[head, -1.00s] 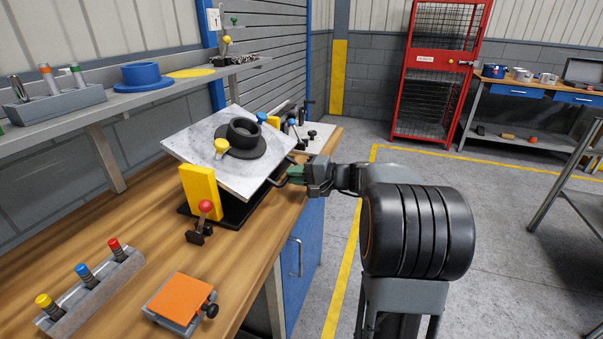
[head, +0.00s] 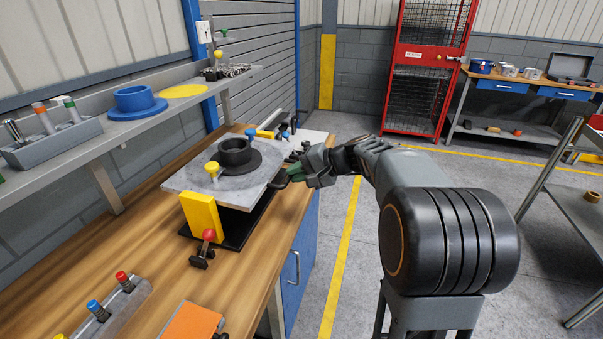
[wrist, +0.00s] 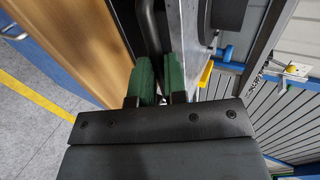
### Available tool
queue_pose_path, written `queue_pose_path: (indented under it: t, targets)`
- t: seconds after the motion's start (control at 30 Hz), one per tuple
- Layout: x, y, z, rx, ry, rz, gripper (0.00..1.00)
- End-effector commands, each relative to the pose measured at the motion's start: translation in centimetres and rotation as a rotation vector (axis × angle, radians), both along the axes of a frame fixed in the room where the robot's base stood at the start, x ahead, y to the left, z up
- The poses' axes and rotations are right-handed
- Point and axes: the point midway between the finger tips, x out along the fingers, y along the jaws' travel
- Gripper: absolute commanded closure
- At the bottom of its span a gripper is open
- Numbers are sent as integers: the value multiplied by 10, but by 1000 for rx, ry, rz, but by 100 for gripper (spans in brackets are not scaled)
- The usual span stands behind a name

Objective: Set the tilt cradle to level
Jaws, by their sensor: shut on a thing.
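The tilt cradle's grey plate (head: 237,188) stands on a black base (head: 238,228) on the wooden bench. The plate looks close to level; I cannot tell whether it is exactly so. A black flanged ring (head: 236,152) and a yellow knob (head: 211,168) are on top. A yellow block (head: 203,214) stands at its near edge. My gripper (head: 293,175), with green fingers, is at the plate's right side, shut on the cradle's black handle (head: 277,184). In the wrist view the green fingers (wrist: 160,78) close around the dark handle bar (wrist: 149,28), partly hiding it.
A red-knobbed lever (head: 207,238) stands in front of the yellow block. An orange-topped block (head: 192,323) and a rack with coloured knobs (head: 112,311) sit nearer on the bench. A shelf with a blue flanged ring (head: 135,100) runs along the left.

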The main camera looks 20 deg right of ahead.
Motion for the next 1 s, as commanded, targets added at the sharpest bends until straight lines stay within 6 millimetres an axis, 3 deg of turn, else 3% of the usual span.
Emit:
queue_pose_path:
  t: [0.73, 0.77, 1.0]
  targets:
    - [1, 3, 13, 8, -9, 5, 100]
    - [1, 3, 13, 7, -9, 5, 85]
    - [0, 2, 11, 5, -6, 2, 62]
